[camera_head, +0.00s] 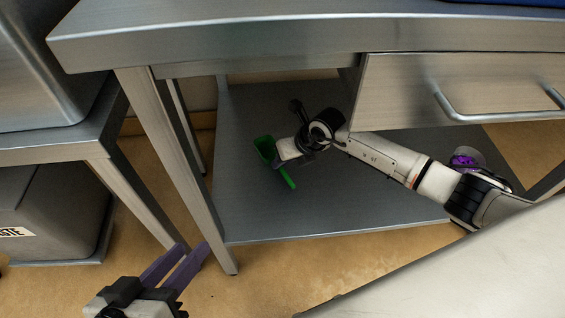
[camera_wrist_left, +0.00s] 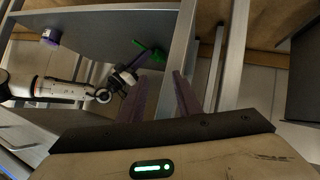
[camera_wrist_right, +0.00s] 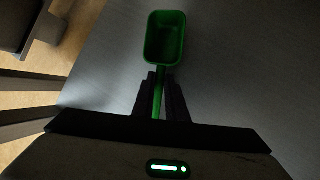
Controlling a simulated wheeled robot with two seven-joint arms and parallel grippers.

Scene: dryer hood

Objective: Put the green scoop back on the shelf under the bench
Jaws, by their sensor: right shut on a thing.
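The green scoop (camera_head: 265,149) is at the lower shelf (camera_head: 335,213) under the steel bench, with its handle toward the front. It also shows in the left wrist view (camera_wrist_left: 158,55). My right gripper (camera_head: 283,167) reaches in under the bench and is shut on the scoop's handle. In the right wrist view the scoop's bowl (camera_wrist_right: 165,37) is beyond the fingertips (camera_wrist_right: 160,95), open side facing the camera. I cannot tell whether the scoop touches the shelf. My left gripper (camera_head: 178,266) is open and empty, outside the bench near its front left leg.
A container with purple contents (camera_head: 468,160) stands on the shelf at the right. A drawer with a bar handle (camera_head: 500,100) hangs above my right arm. Bench legs (camera_head: 170,150) and a grey waste bin (camera_head: 50,215) are at the left. The shelf's middle is clear.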

